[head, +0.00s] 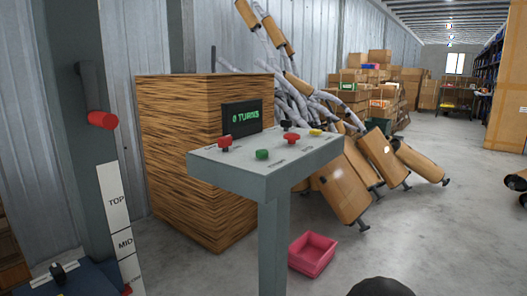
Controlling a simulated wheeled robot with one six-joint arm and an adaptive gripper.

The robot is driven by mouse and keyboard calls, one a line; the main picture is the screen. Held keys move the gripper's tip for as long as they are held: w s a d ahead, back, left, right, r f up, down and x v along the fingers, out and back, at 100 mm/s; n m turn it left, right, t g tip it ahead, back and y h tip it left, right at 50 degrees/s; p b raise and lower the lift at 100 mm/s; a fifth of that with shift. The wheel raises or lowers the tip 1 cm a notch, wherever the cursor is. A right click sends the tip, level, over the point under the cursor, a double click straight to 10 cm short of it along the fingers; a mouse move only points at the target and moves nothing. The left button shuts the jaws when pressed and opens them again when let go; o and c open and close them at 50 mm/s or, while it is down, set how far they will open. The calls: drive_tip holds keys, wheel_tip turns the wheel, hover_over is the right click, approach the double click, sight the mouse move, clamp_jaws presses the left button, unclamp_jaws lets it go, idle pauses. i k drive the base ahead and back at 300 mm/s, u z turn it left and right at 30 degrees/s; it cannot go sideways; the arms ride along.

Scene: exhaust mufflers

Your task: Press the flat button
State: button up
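A grey control panel (235,172) stands on a post in the middle of the head view. On its top are a red knob-like control (224,142) at the left, a low green button (262,154) at the front, a wider red button (291,139), a black-topped control (286,126) behind it and a low yellow button (315,132) at the right. The green and yellow ones look flattest; their labels are too small to read, so I cannot tell which is called flat. My gripper is not in view, and nothing is seen touching the panel.
A wooden cabinet (175,165) with a display (241,117) reading "0 TURNS" stands behind the panel. A red lever handle (102,120) is at the left, above TOP and MID labels. A pink bin (313,254) sits on the floor.

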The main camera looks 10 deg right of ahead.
sight(262, 153)
drive_tip(key=z, duration=2.05)
drive_tip(key=i, duration=2.1)
drive_tip(key=u, duration=3.05)
